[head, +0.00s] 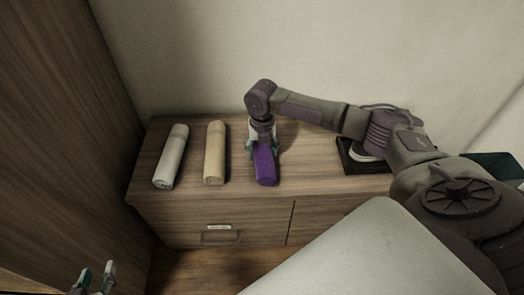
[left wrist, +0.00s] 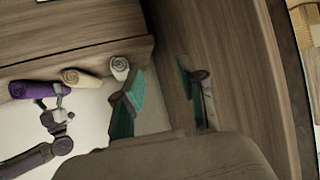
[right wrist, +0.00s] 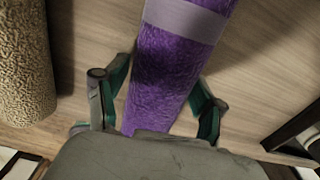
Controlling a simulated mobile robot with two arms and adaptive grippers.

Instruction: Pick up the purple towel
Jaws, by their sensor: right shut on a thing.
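The rolled purple towel (head: 266,166) lies on the wooden cabinet top, with a pale band around it. It also shows in the left wrist view (left wrist: 38,90) and fills the middle of the right wrist view (right wrist: 172,65). My right gripper (head: 262,145) reaches down over the towel's far part. In the right wrist view its fingers (right wrist: 160,105) stand on both sides of the roll, shut on it. My left gripper (head: 93,277) is low at the left, away from the towel. Its fingers (left wrist: 160,92) are wide apart and empty in the left wrist view.
A white rolled towel (head: 171,158) and a beige rolled towel (head: 214,153) lie left of the purple one. A dark tray (head: 352,160) with a pale item stands at the right. A tall wooden panel (head: 70,120) bounds the left side. A drawer handle (head: 220,237) is at the cabinet front.

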